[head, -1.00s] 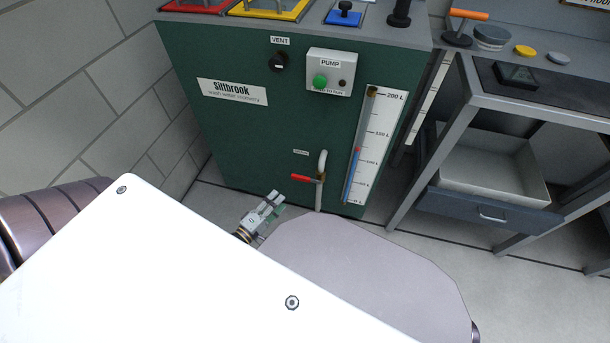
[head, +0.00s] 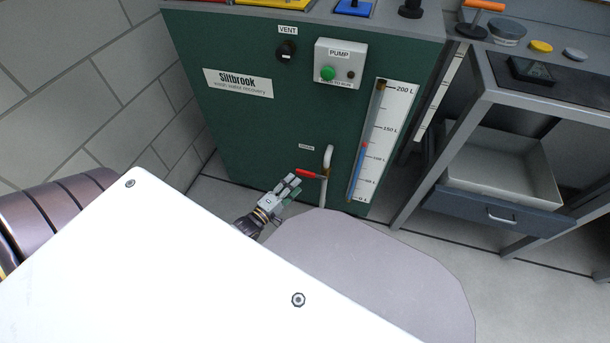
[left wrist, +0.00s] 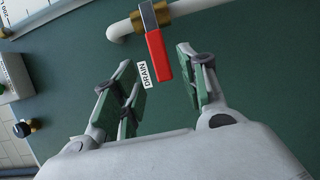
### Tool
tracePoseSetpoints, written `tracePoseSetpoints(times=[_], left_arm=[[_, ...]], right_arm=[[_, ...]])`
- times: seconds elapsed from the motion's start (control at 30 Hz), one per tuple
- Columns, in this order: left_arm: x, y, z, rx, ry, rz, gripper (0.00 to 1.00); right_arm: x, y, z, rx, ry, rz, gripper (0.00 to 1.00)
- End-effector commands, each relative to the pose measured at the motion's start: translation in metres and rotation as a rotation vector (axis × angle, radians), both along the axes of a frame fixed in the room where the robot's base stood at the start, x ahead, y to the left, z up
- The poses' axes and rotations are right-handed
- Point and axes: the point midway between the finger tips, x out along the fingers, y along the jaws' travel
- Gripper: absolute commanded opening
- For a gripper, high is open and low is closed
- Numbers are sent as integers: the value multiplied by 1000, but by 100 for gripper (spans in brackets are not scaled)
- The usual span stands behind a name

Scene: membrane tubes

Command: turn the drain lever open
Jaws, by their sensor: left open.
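The drain lever (head: 309,174) is a red handle on a brass valve on a white pipe (head: 328,160), low on the green cabinet front. In the head view the handle points left, across the pipe. My left gripper (head: 293,187) is just left of and below the handle's tip. In the left wrist view the red lever (left wrist: 159,55) reaches toward the gap between my open left fingers (left wrist: 165,82), with its free end near the fingertips. I cannot tell whether they touch. A DRAIN label (left wrist: 144,75) is beside the lever. My right gripper is not in view.
The green cabinet (head: 240,125) carries a VENT knob (head: 286,50), a PUMP box (head: 340,63) and a level gauge (head: 382,140) right of the pipe. A bench with an open drawer (head: 490,215) stands at the right. A block wall is at the left.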

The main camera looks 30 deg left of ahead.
Motion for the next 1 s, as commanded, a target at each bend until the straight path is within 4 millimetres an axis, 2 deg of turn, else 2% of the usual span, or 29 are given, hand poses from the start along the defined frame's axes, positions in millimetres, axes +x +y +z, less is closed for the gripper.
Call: tracePoseSetpoints(times=[0.2,0.6,1.0], left_arm=[[25,-4,-1,0,-2,1,43],[63,-10,-1,-1,-1,0,43],[74,-12,0,0,1,0,43]], right_arm=[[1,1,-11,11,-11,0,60],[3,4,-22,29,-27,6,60],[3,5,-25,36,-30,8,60]])
